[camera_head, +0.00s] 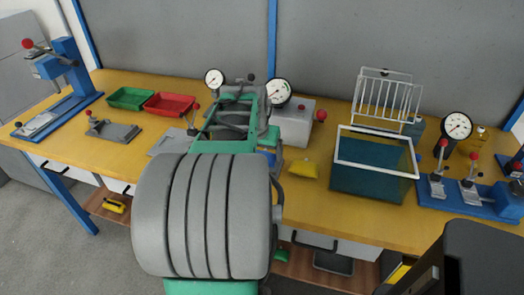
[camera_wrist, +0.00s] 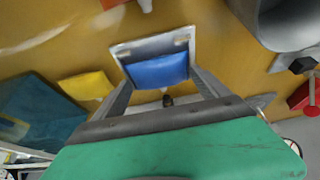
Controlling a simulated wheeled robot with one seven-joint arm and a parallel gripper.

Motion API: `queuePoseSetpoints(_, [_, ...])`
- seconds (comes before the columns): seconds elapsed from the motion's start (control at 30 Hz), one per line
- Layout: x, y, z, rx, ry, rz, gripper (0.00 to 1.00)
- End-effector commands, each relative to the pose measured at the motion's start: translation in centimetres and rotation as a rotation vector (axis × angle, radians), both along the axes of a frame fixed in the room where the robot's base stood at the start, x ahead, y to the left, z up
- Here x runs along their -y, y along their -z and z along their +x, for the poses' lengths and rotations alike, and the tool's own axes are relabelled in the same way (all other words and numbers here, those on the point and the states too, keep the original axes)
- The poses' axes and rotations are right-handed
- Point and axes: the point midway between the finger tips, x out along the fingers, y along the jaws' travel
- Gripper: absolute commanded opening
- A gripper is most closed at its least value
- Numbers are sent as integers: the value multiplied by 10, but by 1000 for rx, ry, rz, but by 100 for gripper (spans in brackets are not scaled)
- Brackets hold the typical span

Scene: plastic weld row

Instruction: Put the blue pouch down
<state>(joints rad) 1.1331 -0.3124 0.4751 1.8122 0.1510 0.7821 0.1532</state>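The blue pouch (camera_wrist: 158,70) is between the two fingers of my gripper (camera_wrist: 160,82) in the wrist view. The fingers lie against its two sides, so my gripper looks shut on it. Behind the pouch is a pale square plate or frame (camera_wrist: 122,48) on the yellow bench. The pouch overlaps this square in the picture; I cannot tell whether it touches it. In the head view my arm hides the fingertips. A small blue patch (camera_head: 269,157) shows beside my arm there; I cannot tell if it is the pouch.
A yellow pouch (camera_head: 304,169) lies close by, also in the wrist view (camera_wrist: 87,86). Green (camera_head: 130,97) and red (camera_head: 169,103) bins and a grey box (camera_head: 297,122) stand farther back.

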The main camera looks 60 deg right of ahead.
Motion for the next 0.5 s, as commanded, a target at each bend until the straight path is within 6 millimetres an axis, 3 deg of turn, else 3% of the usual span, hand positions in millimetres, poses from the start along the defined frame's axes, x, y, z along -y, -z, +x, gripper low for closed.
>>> queuePoseSetpoints(0.17, [0, 0, 0, 0, 0, 0, 100])
queuePoseSetpoints(0.37, [0, -1, 0, 0, 0, 0, 100])
queuePoseSetpoints(0.5, [0, -14, 0, 0, 0, -1, 100])
